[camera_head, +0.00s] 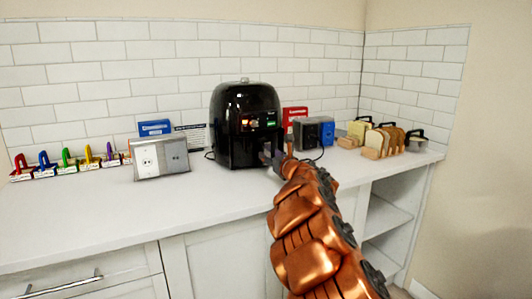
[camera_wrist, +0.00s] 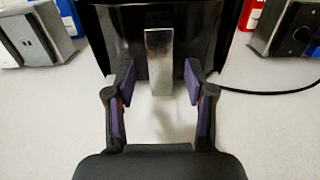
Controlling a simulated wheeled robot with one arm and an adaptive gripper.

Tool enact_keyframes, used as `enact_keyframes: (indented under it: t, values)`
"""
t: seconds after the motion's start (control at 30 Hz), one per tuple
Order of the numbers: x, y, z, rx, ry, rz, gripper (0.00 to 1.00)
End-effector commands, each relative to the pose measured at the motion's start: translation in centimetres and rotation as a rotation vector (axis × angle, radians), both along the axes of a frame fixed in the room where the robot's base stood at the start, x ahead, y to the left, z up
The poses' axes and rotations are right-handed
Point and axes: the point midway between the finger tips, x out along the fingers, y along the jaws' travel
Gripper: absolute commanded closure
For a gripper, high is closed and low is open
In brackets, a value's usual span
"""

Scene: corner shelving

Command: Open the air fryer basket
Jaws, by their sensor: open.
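The black air fryer (camera_head: 236,110) stands on the white counter against the tiled wall. Its lower front and basket face (camera_wrist: 190,28) fill the top of the wrist view, and the basket looks shut. The silver upright basket handle (camera_wrist: 160,60) is at the middle of the wrist view. My gripper (camera_wrist: 160,88) is open, with one purple-padded finger on each side of the handle and a gap to it on both sides. In the head view my gripper (camera_head: 274,158) is at the fryer's lower front, partly hidden by my arm.
A metal outlet box (camera_head: 161,159) stands left of the fryer, with colored clamps (camera_head: 66,160) farther left. A black box (camera_head: 313,132) and a bread rack (camera_head: 383,142) stand to the right. A black cable (camera_wrist: 270,92) lies right of the gripper. The front counter is clear.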

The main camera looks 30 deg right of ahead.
Motion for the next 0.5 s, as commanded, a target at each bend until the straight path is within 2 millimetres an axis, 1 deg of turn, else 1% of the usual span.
enact_keyframes:
  t: [0.03,0.3,0.5]
  values:
    - [0.6,0.0,0.1,0.001,-0.001,0.002,0.46]
    - [2.9,-0.2,0.1,0.002,-0.002,0.000,0.46]
    - [3.7,-0.4,0.1,0.001,-0.002,-0.001,0.46]
